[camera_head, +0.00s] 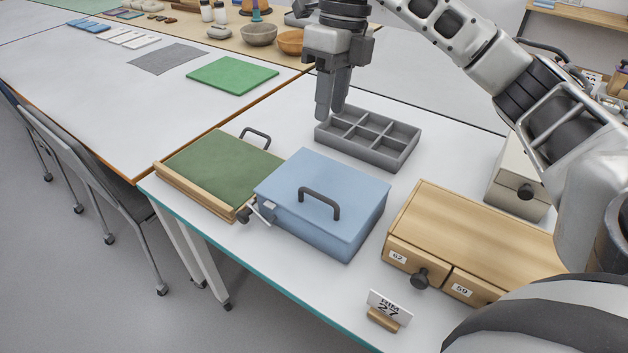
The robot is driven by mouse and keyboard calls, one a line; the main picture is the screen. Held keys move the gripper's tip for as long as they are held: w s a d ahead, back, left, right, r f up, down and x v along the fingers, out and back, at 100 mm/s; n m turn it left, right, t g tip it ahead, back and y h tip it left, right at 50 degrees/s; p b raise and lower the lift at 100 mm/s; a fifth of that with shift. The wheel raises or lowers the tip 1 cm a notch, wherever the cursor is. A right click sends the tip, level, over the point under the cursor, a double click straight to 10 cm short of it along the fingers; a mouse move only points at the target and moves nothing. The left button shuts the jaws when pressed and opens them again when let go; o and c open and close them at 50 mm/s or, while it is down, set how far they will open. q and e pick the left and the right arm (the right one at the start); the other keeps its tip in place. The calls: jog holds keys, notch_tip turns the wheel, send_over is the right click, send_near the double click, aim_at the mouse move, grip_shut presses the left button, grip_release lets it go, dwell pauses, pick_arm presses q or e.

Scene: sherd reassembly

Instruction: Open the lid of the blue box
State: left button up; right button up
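The blue box (345,225) sits on the white table in the middle of the view, and its lid (345,185) is down. A dark arched handle (320,203) stands on top of the lid. A small pale fitting shows at the box's left front corner. My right gripper (330,114) hangs fingers-down above the table, behind the box and apart from it, by the grey divided tray. Its fingers look close together with nothing visible between them, but this angle does not show whether they are open. My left gripper is not in view.
A green-topped wooden case (215,172) stands close to the box's left. The grey divided tray (368,138) is behind it. The table's front edge is close to the box.

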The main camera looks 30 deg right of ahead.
jog(key=a+f, duration=0.1)
jog(key=f, duration=0.4)
jog(key=s+a+f, duration=0.1)
jog(key=f, duration=0.4)
jog(key=a+f, duration=0.1)
jog(key=f, duration=0.4)
jog(key=shift+s+f, duration=0.15)
grip_shut()
